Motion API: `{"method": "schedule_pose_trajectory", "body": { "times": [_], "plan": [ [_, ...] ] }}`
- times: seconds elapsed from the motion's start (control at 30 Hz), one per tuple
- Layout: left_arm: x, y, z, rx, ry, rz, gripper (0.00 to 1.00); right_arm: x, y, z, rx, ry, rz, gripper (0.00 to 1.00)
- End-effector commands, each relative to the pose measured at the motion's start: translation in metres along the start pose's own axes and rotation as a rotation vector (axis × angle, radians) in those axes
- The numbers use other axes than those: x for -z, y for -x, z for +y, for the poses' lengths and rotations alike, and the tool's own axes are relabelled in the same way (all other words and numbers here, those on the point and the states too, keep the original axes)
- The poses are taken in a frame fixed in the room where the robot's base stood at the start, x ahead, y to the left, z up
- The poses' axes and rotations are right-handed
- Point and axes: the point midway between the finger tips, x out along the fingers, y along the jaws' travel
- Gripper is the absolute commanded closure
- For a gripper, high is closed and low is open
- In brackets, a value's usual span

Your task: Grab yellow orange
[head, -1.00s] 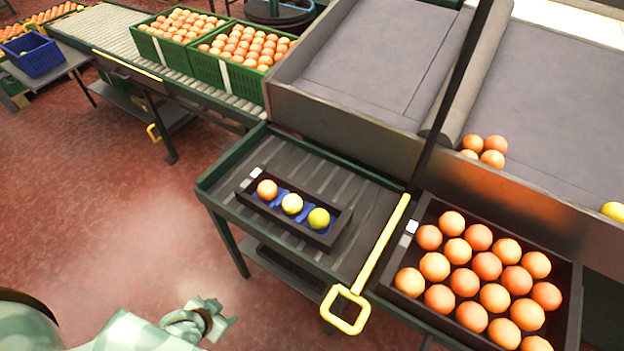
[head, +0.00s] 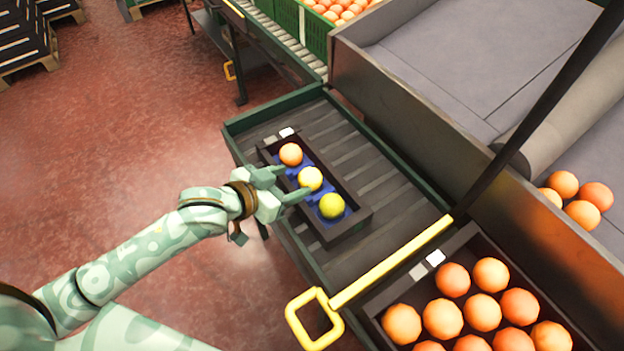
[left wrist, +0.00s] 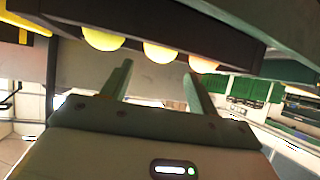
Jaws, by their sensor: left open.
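A small black tray (head: 352,222) with a blue insert holds three fruits in a row. They are an orange one (head: 290,154), a pale yellow one (head: 311,179) in the middle, and a yellow-green one (head: 332,205) nearest me. My left gripper (head: 296,180) is open and empty at the tray's left side, its fingers pointing at the pale yellow fruit. In the left wrist view the middle fruit (left wrist: 160,52) shows beyond and between the open fingers (left wrist: 157,69). My right gripper is out of view.
The tray stands on a green-edged roller table (head: 400,195). A yellow handle bar (head: 390,265) crosses its near right end. A dark crate of oranges (head: 375,300) is at lower right. A grey-walled conveyor (head: 430,130) borders the far side.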

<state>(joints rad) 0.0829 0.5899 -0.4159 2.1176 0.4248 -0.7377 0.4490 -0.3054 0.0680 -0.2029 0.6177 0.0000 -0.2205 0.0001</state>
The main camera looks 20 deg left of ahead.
Motion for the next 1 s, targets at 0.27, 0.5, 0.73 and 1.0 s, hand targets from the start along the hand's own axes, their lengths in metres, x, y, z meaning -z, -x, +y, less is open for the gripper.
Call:
{"method": "schedule_pose_trajectory", "body": {
  "times": [0.27,0.5,0.73,1.0],
  "plan": [
    [-0.009,-0.032,0.000,-0.002,0.002,-0.003,0.41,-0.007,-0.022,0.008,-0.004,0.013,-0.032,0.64],
    [-0.008,-0.060,0.001,-0.001,0.000,-0.002,0.41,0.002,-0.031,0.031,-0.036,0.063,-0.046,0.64],
    [-0.004,-0.060,0.000,0.000,-0.001,0.001,0.41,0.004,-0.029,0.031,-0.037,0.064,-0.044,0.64],
    [-0.004,-0.060,0.000,0.000,-0.001,0.001,0.75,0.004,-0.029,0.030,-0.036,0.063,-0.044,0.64]
  ]
}}
